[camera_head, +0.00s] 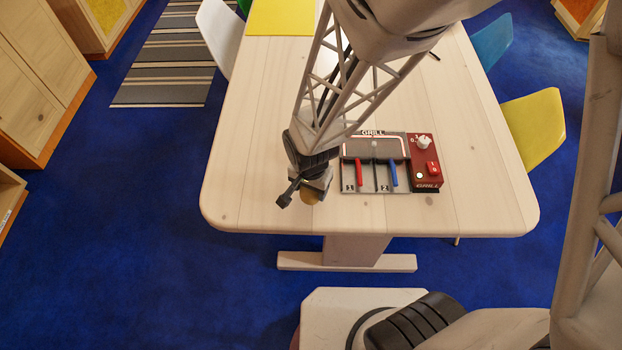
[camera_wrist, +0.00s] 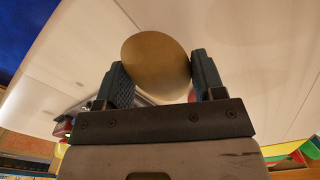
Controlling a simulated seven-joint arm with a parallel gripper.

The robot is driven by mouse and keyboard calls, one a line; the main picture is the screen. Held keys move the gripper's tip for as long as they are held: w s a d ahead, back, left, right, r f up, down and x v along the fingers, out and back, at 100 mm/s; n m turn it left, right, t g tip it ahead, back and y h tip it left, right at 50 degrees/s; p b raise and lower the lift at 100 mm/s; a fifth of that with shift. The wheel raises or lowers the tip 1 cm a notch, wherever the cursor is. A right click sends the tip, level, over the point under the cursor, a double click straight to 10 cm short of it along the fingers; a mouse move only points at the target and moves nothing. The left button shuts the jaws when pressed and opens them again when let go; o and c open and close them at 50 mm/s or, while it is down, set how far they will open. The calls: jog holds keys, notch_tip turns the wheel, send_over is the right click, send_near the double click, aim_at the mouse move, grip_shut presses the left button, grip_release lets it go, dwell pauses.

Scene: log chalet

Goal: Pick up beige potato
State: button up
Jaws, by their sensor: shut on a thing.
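The beige potato (camera_wrist: 157,66) is a smooth, rounded, tan-brown thing between the two dark finger pads of my gripper (camera_wrist: 160,80) in the wrist view. Both pads press against its sides. In the head view the potato (camera_head: 309,196) shows as a small tan patch under my gripper (camera_head: 303,192), near the table's front edge and left of the grill toy. My gripper covers most of it there. I cannot tell whether the potato touches the table.
A grill toy (camera_head: 376,185) with red and blue levers and a red control box (camera_head: 426,168) lies right of my gripper on the pale wooden table (camera_head: 470,130). A yellow sheet (camera_head: 280,16) lies at the back. Yellow (camera_head: 533,128) and white (camera_head: 222,35) chairs flank the table.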

jog(key=s+d+r, duration=0.1)
jog(key=s+d, duration=0.2)
jog(key=s, duration=0.4)
jog(key=s+d+r, duration=0.1)
jog(key=s+d, duration=0.3)
jog(key=s, duration=0.3)
jog(key=shift+s+r, duration=0.2)
jog(key=shift+d, duration=0.1)
jog(key=shift+w, duration=0.15)
dwell(0.3)
jog(key=shift+w+d+r+m, duration=0.15)
jog(key=shift+w+m, duration=0.15)
jog(key=shift+w, duration=0.1)
jog(key=shift+w+d+r+m, duration=0.1)
jog(key=shift+w+r+m, duration=0.05)
jog(key=shift+w+m, duration=0.2)
jog(key=w+d+r+m, duration=0.1)
jog(key=w+d+m, duration=0.1)
jog(key=w, duration=0.1)
jog(key=w+d+r+m, duration=0.1)
jog(key=w+d+m, duration=0.1)
jog(key=w, duration=0.2)
jog(key=w+d+r+m, duration=0.2)
jog(key=w, duration=0.1)
jog(key=shift+w, duration=0.35)
jog(key=shift+w+d+r+m, duration=0.25)
jog(key=shift+w+d+m, duration=0.35)
jog(key=shift+w+m, duration=0.05)
send_over(359, 142)
jog(key=shift+f, duration=0.75)
